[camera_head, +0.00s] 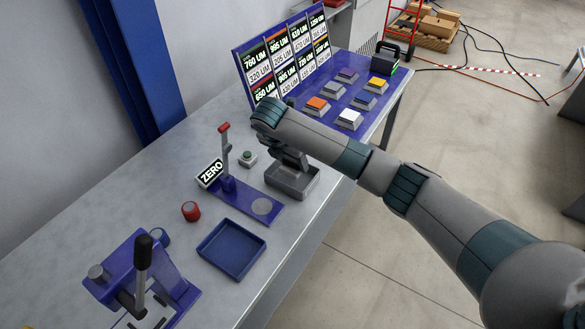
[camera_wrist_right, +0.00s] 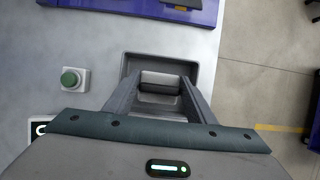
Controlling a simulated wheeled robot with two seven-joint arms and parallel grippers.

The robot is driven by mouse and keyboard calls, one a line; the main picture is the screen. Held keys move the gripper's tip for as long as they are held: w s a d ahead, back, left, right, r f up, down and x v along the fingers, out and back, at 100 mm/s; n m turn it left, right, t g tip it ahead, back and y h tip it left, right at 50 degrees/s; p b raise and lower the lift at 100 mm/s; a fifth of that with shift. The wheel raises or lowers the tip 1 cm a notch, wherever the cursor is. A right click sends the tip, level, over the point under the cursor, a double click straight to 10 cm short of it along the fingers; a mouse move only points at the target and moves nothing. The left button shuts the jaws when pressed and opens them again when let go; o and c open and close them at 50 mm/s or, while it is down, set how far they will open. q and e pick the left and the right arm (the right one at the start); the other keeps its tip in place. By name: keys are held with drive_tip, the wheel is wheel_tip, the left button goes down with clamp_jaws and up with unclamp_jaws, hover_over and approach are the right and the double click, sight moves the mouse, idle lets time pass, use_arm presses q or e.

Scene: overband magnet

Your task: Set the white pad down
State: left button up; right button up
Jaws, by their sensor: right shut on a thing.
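My right gripper (camera_head: 292,163) points down over a small grey open tray (camera_head: 309,186) on the bench. In the right wrist view its two fingers (camera_wrist_right: 158,92) are shut on a small grey block (camera_wrist_right: 160,78) with a paler upper face, inside the outline of the grey tray (camera_wrist_right: 204,67). I cannot tell whether the block touches the tray floor, nor whether it is the white pad. A white-topped pad (camera_head: 349,117) sits on the blue board at the back right, apart from the gripper. My left gripper is not in view.
Several other pads, orange (camera_head: 317,103), yellow and grey, stand on the blue board (camera_head: 376,126). Left of the tray are a green button (camera_head: 248,156) and a blue stand (camera_head: 238,188) with a ZERO display. A blue tray (camera_head: 232,250), a red knob (camera_head: 191,211) and a lever press (camera_head: 140,280) are nearer.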

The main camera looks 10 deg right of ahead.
sight(290, 166)
idle(0.3)
drive_tip(key=shift+f+p, duration=0.7)
drive_tip(key=shift+f, duration=1.35)
drive_tip(key=o, duration=1)
drive_tip(key=shift+f, duration=0.1)
drive_tip(key=b+v, duration=0.2)
drive_tip(key=v, duration=1)
